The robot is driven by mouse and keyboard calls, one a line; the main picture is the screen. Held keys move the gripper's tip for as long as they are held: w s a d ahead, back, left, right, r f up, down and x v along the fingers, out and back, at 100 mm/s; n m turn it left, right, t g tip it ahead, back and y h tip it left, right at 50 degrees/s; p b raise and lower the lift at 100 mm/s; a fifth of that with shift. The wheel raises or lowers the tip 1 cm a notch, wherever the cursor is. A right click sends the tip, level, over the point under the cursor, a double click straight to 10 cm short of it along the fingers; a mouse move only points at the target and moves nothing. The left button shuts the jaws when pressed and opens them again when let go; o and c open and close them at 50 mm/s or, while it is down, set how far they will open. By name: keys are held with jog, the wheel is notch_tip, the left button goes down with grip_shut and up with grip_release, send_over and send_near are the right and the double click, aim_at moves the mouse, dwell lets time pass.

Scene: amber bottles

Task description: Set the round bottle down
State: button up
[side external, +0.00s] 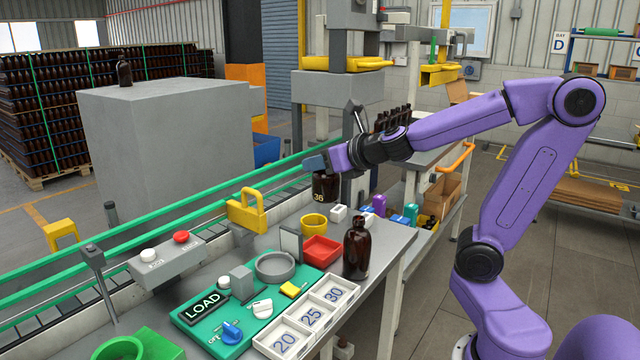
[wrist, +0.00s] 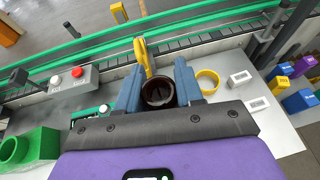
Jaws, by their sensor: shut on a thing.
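A dark brown round bottle (side external: 325,190), marked 36, is upright in my gripper (side external: 318,163) in the side view. The upper part of the bottle is hidden by the fingers. In the wrist view I look down on its dark round top (wrist: 159,92) between the two blue fingers of my gripper (wrist: 159,80), which are shut on it. It hangs near the far edge of the workbench, behind the yellow ring (side external: 314,222). I cannot tell whether its base touches anything. A second brown bottle (side external: 357,250) stands upright on the bench, apart from my gripper.
A green board (side external: 190,318) with a LOAD sign, a grey ring (side external: 275,266), a red tray (side external: 322,250) and numbered white compartments (side external: 312,316) fill the bench's front. A yellow handled piece (side external: 247,212) stands by the conveyor. Small coloured blocks (side external: 379,204) lie to the right.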

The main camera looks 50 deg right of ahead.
jog(key=w+d+f+m+g+h, duration=0.1)
jog(key=d+f+m+g+h, duration=0.3)
jog(key=d+m+g+h, duration=0.8)
jog(key=s+d+f+m+g+y, duration=0.1)
jog(key=s+f+m+g+y, duration=0.55)
jog(key=s+m+g, duration=0.75)
jog(key=shift+w+d+f+m+t, duration=0.15)
jog(key=shift+w+f+m, duration=0.3)
jog(key=shift+f, duration=0.75)
jog(key=shift+w+f+m+t, duration=0.2)
jog(key=shift+w+f, duration=0.45)
jog(key=shift+f, duration=0.55)
jog(key=shift+w+d+f+m+t, duration=0.15)
jog(key=shift+w+f+m, duration=0.3)
jog(key=shift+f, duration=0.75)
jog(key=shift+w+a+f, duration=0.1)
jog(key=shift+f, duration=0.5)
jog(key=o, duration=1.2)
jog(key=shift+c, duration=0.2)
